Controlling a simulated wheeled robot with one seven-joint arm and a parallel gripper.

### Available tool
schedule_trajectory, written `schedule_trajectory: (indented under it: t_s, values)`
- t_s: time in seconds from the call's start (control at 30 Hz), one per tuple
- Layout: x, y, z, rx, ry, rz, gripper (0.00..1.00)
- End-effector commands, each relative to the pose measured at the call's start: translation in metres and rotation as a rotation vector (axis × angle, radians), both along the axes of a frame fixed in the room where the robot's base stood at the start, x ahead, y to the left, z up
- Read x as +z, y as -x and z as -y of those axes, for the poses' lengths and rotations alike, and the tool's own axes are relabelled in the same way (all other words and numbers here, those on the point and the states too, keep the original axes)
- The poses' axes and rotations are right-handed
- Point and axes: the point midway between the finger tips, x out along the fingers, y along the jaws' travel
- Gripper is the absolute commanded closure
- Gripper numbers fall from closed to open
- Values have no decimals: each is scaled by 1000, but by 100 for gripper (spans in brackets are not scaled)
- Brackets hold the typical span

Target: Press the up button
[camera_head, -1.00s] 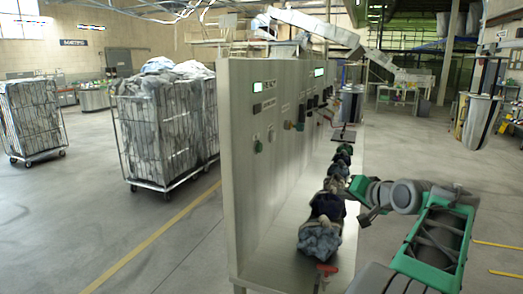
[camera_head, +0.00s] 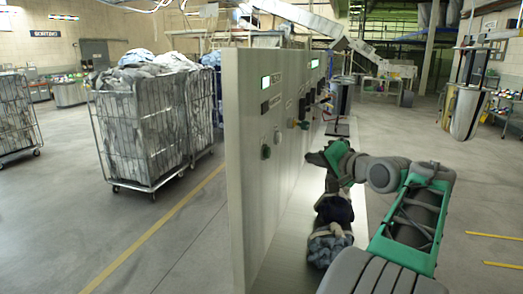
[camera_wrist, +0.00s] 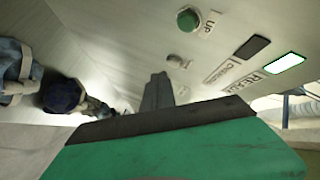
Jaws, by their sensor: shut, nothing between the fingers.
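The up button (camera_wrist: 188,20) is a round green knob beside the printed word UP, at the top of the wrist view. In the head view, a matching dark green knob (camera_head: 265,152) stands out from the grey panel (camera_head: 243,190), below a black window. My gripper (camera_wrist: 157,92) is shut and empty, its dark fingers pointing past the button in the wrist view. In the head view my gripper (camera_head: 311,158) is above the shelf, to the right of the knob and apart from it.
A lit display (camera_wrist: 285,63), a black window (camera_wrist: 252,47) and other controls are on the panel. Several bags (camera_head: 328,245) lie on the shelf below my arm. Wheeled cages of cloth (camera_head: 150,130) stand to the left. Open floor lies right.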

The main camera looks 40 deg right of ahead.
Motion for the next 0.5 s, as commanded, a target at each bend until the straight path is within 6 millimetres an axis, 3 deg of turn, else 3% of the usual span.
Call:
schedule_trajectory:
  t_s: [0.27,0.5]
  values:
    - [0,-2,-2,1,2,-1,100]
    - [-2,-21,-17,4,3,0,100]
